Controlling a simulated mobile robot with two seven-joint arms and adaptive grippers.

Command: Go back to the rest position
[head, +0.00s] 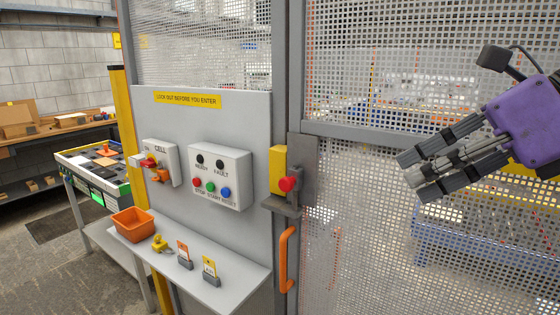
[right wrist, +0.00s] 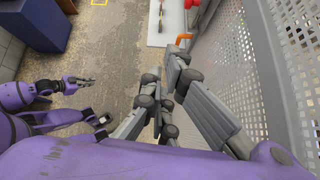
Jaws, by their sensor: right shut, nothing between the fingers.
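My right gripper (head: 408,174) is shut and empty, raised at the right of the head view. It is in front of the mesh fence (head: 420,60) and to the right of the door latch. In the right wrist view its fingers reach up the middle, with a mesh panel to their right. A purple arm of mine (right wrist: 30,92) shows at the left of that view, over the floor. Its gripper is small there, and I cannot tell whether it is open. My left gripper is not in the head view.
A grey panel (head: 225,120) carries a button box (head: 221,178) and a switch box with red and orange parts. Its shelf (head: 225,290) holds an orange bin (head: 133,224), a yellow padlock and two tags. An orange handle (head: 286,260) projects from the gate.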

